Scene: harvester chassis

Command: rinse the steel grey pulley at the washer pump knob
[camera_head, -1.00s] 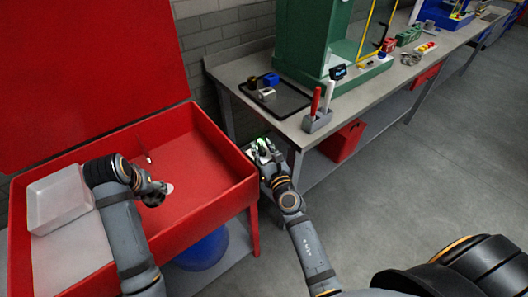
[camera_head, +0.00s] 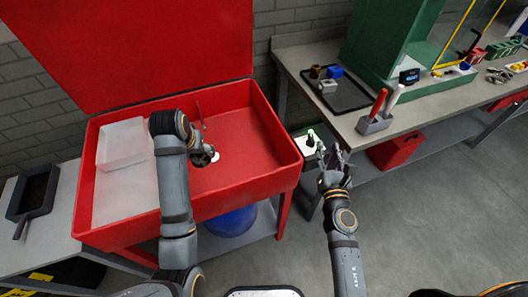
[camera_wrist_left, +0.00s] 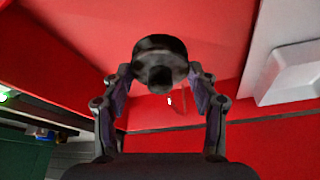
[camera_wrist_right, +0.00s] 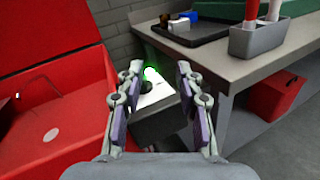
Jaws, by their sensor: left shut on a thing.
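The steel grey pulley (camera_wrist_left: 160,62) is a dark, round piece between the fingers of my left gripper (camera_head: 208,157), which is shut on it. It is held over the red wash basin (camera_head: 240,178); in the head view the gripper mostly hides it. The washer pump box (camera_head: 300,145) has a white top and stands right of the basin. Its dark knob (camera_wrist_right: 143,87) shows in the right wrist view, beside a glowing green light (camera_wrist_right: 151,74). My right gripper (camera_head: 331,150) is open and empty, just right of the box, with its fingers apart from the knob.
A thin spout (camera_head: 201,116) rises in the basin near a pale disc (camera_head: 215,157). A white tub (camera_head: 122,145) stands at the basin's left. The workbench (camera_head: 350,122) at right carries a black tray (camera_head: 345,94) and a grey holder (camera_head: 374,125). Open floor lies at front right.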

